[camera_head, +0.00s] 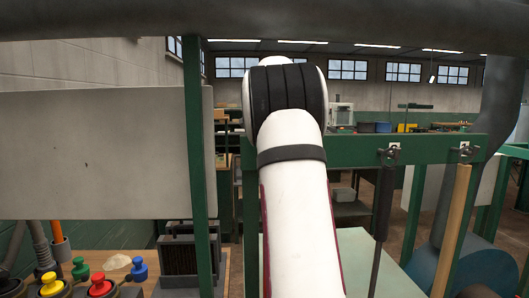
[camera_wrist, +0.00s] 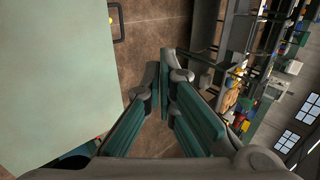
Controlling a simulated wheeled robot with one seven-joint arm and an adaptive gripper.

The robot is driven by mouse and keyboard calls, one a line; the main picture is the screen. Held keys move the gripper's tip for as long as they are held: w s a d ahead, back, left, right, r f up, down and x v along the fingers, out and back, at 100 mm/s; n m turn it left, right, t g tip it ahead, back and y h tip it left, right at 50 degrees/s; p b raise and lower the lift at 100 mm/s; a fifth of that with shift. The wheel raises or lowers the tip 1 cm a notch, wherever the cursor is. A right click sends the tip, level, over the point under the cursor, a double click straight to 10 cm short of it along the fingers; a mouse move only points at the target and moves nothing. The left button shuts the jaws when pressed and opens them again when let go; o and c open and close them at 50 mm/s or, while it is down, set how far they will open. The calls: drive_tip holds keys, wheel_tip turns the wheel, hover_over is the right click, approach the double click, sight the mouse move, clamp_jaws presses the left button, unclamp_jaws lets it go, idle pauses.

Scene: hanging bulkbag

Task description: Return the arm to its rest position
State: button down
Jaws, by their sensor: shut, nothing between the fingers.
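My arm shows in the head view as a white link with dark bands, rising in the middle of the picture. The gripper end is hidden in that view. In the wrist view my gripper (camera_wrist: 165,80) has its two green-padded fingers drawn together at the tips. It is shut and empty, and the fingers touch nothing that I can see. Brown floor (camera_wrist: 155,30) shows beyond the fingertips.
A pale green panel (camera_wrist: 55,70) lies left of the fingers in the wrist view. In the head view a green frame (camera_head: 345,150) stands behind my arm, with a dark rod (camera_head: 381,205) and a wooden bar (camera_head: 452,225) hanging at right.

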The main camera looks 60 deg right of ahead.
drive_tip(key=v, duration=0.9)
drive_tip(key=shift+f, duration=0.1)
